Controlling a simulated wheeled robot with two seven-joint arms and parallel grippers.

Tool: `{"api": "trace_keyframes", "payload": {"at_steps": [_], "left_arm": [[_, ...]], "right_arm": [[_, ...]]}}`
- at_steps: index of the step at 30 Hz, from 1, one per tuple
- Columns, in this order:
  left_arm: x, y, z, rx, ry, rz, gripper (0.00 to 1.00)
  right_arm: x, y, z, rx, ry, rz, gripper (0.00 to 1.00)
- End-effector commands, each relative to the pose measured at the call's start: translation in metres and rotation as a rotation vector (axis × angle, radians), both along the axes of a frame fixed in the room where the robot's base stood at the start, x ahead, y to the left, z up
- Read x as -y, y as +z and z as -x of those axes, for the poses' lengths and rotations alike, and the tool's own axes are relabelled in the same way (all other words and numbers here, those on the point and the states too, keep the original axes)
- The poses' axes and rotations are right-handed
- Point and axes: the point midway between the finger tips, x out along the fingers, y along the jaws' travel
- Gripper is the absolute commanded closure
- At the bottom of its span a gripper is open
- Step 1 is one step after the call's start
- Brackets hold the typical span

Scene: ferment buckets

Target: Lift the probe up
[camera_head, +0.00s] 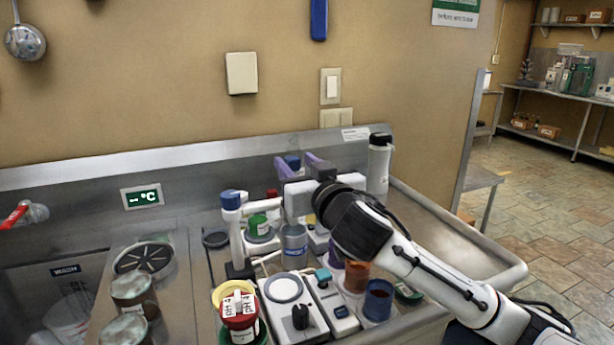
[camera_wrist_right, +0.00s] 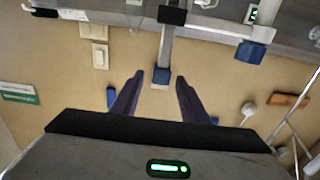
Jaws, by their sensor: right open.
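My right gripper (camera_head: 297,165) reaches in over the bench with its two purple fingers pointing toward the wall. It is open. A blue cap (camera_head: 291,161) shows between the fingers. In the right wrist view this blue cap (camera_wrist_right: 161,76) sits on the end of a grey shaft, between the open fingertips (camera_wrist_right: 158,80), with a gap on each side. It looks like the top of the probe; I cannot tell for sure. A white post with a blue top (camera_head: 231,200) stands to the left on a black base. The gripper hides what is below it. My left gripper is not in view.
A metal cup (camera_head: 294,246), a white stirrer box (camera_head: 292,305) and a pH jar (camera_head: 239,310) stand in front. Several coloured jars, one blue (camera_head: 378,300), crowd under my arm. A white bottle (camera_head: 379,163) stands right of the gripper. The right bench end (camera_head: 440,235) is clear.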

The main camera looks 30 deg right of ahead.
Motion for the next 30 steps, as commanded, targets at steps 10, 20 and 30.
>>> {"api": "trace_keyframes", "payload": {"at_steps": [10,20,30], "left_arm": [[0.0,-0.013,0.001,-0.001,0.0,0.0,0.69],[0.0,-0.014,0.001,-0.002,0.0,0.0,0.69],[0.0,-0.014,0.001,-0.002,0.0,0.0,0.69]], "right_arm": [[-0.014,-0.001,0.061,0.002,0.0,-0.001,0.59],[-0.015,0.001,0.072,0.001,-0.003,0.001,0.59],[-0.016,0.001,0.072,0.002,-0.002,0.0,0.59]]}}
